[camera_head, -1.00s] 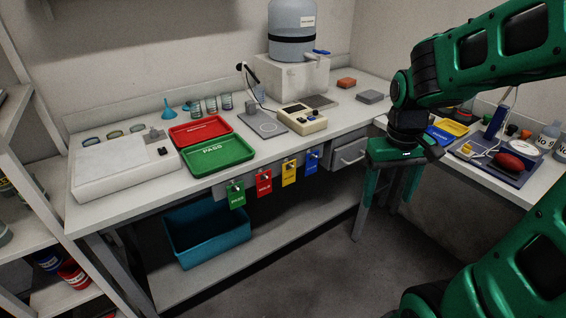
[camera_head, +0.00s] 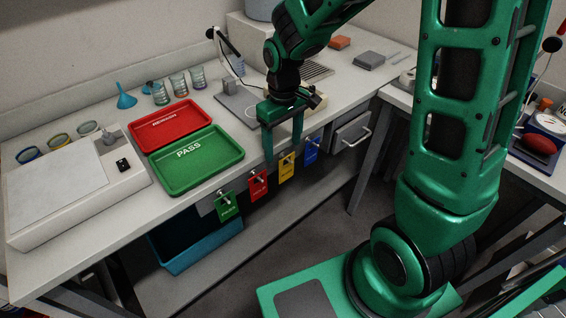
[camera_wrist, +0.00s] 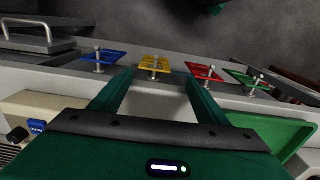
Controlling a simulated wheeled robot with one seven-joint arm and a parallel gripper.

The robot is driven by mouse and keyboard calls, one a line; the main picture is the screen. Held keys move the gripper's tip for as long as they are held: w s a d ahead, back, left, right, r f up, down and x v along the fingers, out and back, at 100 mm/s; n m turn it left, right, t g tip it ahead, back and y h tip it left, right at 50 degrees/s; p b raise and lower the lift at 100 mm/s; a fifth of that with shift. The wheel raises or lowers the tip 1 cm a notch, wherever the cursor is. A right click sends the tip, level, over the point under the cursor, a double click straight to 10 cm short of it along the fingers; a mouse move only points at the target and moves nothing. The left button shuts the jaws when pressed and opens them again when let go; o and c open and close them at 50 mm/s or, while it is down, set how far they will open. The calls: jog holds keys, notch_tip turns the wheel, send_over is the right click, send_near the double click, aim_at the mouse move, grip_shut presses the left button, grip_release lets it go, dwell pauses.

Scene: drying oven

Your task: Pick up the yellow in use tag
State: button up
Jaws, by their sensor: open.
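The yellow tag (camera_head: 286,167) hangs from a peg on the front edge of the bench, between the red tag (camera_head: 258,185) and the blue tag (camera_head: 312,149). My gripper (camera_head: 283,153) is open and empty, pointing down just above and in front of the bench edge near the yellow tag. In the wrist view the yellow tag (camera_wrist: 154,65) and its peg lie beyond the fingertips, between their lines. My gripper's fingers (camera_wrist: 158,78) stand apart there, and no contact with the tag can be seen.
A green tag (camera_head: 227,206) hangs left of the red one. The green PASS tray (camera_head: 215,178) and red tray (camera_head: 172,126) lie on the bench. A drawer handle (camera_head: 356,137) sticks out right of the blue tag. A teal bin (camera_head: 178,257) sits below.

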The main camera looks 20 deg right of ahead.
aim_at(287, 157)
jog(key=f, duration=0.2)
jog(key=d+f, duration=0.1)
jog(key=f, duration=0.1)
jog(key=shift+s+f, duration=0.1)
jog(key=shift+f, duration=0.25)
jog(key=shift+d+f, duration=0.1)
jog(key=shift+f, duration=2.5)
jog(key=c, duration=1.1)
